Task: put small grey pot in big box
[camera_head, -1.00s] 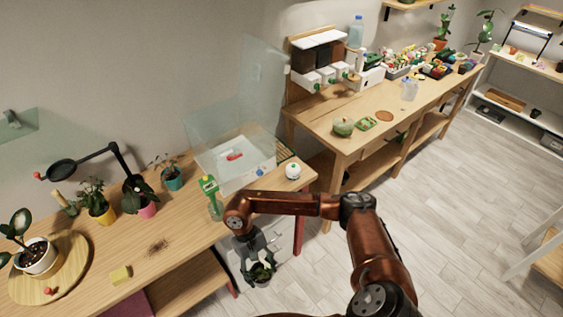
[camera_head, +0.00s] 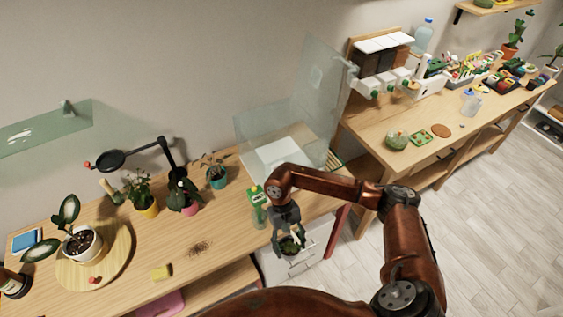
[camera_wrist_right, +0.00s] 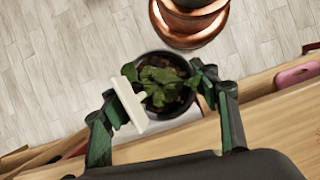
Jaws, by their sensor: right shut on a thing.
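My right gripper (camera_head: 288,243) is shut on a small dark grey pot (camera_head: 291,252) with a leafy green plant. It holds the pot in front of the wooden bench's front edge, over the white drawer unit. In the right wrist view the pot (camera_wrist_right: 184,112) is between the two fingers of my right gripper (camera_wrist_right: 163,100), with a pale label stuck in the soil. I cannot pick out for certain which thing is the big box. My left gripper is not in view.
A white basin with clear panels (camera_head: 285,150) stands behind my right arm. A second table (camera_head: 375,130) is at the right.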

